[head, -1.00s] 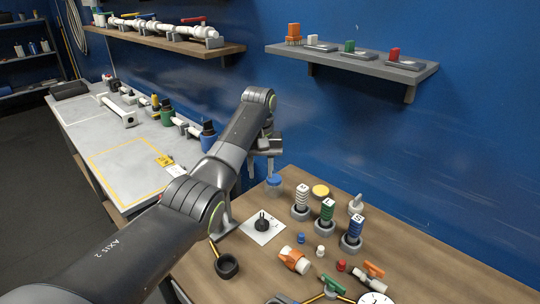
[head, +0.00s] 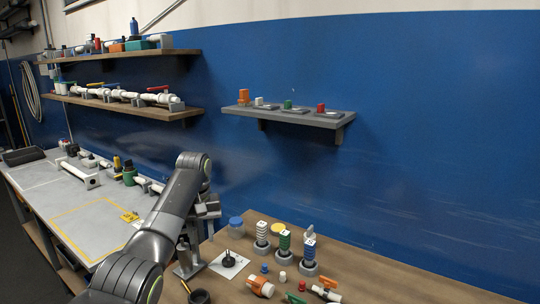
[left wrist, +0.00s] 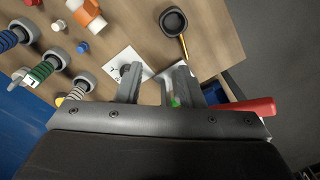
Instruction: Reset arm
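My left arm comes in from the left in the head view, with its left gripper (head: 208,215) hanging above the wooden bench (head: 350,262) beside the blue-capped thing (head: 236,222). In the left wrist view the two fingers of the left gripper (left wrist: 156,84) stand apart, with nothing seen held between them. A white card with a black piece (head: 230,259) lies below; it also shows beyond the fingers in the left wrist view (left wrist: 122,60). My right gripper is not in view.
White-ringed (head: 262,234), green-ringed (head: 284,242) and blue-ringed (head: 309,250) posts stand right of the gripper. Orange-and-white fitting (head: 259,287) and black round cup (head: 199,297) lie in front. A grey shelf (head: 283,114) is on the blue wall. A red bar (left wrist: 250,106) shows near the gripper.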

